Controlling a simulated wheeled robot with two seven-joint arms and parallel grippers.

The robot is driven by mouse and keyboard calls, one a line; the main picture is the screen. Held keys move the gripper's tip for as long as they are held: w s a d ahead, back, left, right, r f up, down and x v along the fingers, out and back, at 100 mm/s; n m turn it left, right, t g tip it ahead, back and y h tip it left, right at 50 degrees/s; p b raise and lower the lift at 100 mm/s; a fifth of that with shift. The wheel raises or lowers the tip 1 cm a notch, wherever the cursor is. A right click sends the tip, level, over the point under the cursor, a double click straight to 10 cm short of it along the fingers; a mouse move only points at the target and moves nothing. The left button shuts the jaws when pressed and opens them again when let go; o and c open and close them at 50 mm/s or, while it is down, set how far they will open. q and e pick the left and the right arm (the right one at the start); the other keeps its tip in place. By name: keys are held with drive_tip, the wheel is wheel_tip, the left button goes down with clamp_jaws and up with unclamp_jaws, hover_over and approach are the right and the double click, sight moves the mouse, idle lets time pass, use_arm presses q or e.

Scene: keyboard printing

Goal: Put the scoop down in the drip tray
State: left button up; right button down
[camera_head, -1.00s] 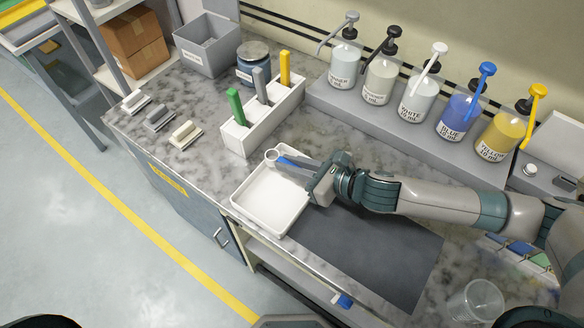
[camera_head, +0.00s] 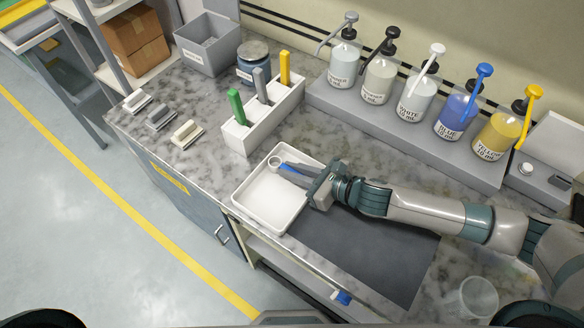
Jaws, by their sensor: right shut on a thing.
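The drip tray (camera_head: 262,213) is a shallow white square tray on the marble worktop, at the middle of the head view. My right gripper (camera_head: 299,175) reaches in from the right, over the tray's back right edge. It is shut on the scoop, whose round pale end (camera_head: 274,162) shows beyond the fingertips over the tray's far part. A blue part shows between the fingers. The fingers hide much of the scoop, and I cannot tell whether it touches the tray floor. My left gripper is not in view.
A dark grey mat (camera_head: 365,252) lies right of the tray. A white holder (camera_head: 262,122) with green, grey and yellow handles stands behind it. Pump bottles (camera_head: 411,100) line a raised shelf at the back. A clear cup (camera_head: 477,297) stands at the front right.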

drive_tip(key=shift+f, duration=0.1)
drive_tip(key=c, duration=1.7)
unclamp_jaws()
drive_tip(key=shift+c, duration=0.2)
drive_tip(key=shift+s+d+r, duration=0.25)
drive_tip(key=shift+d, duration=0.25)
drive_tip(key=b+v, duration=0.3)
drive_tip(key=v, duration=0.6)
drive_tip(key=shift+s+d+r, duration=0.15)
drive_tip(key=shift+d, duration=0.1)
drive_tip(key=shift+s+d+r, duration=0.3)
drive_tip(key=shift+s+d, duration=0.05)
drive_tip(key=shift+d, duration=0.05)
